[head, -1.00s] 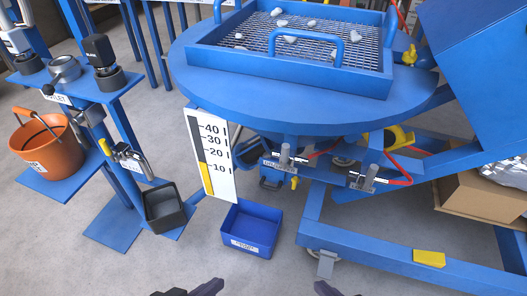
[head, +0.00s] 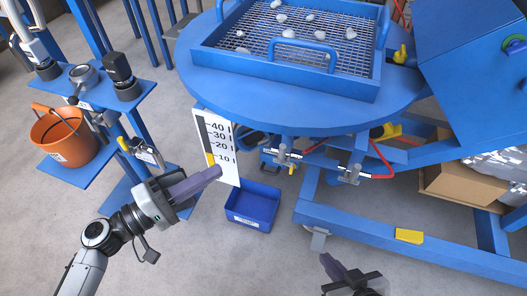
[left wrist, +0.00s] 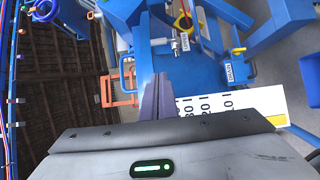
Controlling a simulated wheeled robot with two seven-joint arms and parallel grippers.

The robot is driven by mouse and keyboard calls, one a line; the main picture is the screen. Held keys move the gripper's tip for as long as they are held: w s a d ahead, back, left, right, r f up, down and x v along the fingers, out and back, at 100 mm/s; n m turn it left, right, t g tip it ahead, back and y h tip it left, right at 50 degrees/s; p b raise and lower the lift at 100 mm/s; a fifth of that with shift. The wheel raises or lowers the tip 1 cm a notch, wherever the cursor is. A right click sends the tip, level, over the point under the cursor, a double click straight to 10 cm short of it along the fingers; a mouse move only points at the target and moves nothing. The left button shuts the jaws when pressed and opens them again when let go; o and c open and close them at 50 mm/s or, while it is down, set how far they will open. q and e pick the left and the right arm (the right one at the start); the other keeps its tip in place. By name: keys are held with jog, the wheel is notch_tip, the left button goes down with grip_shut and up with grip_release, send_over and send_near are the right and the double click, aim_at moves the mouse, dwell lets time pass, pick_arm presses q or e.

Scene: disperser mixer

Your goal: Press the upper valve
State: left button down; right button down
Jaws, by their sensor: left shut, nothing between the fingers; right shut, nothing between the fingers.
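Two small metal valves with label plates hang under the round blue table: the left valve (head: 283,155) and the right valve (head: 352,173). My right gripper (head: 327,260) is shut and empty at the bottom edge, below the valves.
The white scale (head: 227,166) hangs from the round table (head: 300,112), which bears a mesh tray (head: 223,62). A blue bin (head: 252,206) is on the floor. An orange bucket (head: 62,138) stands left. A blue frame with a yellow block (head: 409,236) lies right.

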pick_arm(q)
jog(key=p, duration=0.2)
send_near(282, 155)
jog(key=shift+w+d, duration=1.8)
jog(key=shift+w, duration=0.8)
jog(key=shift+r, duration=0.2)
jog(key=shift+d+r+m+p, duration=0.15)
jog(key=shift+m+p, duration=0.15)
jog(key=shift+p, duration=0.1)
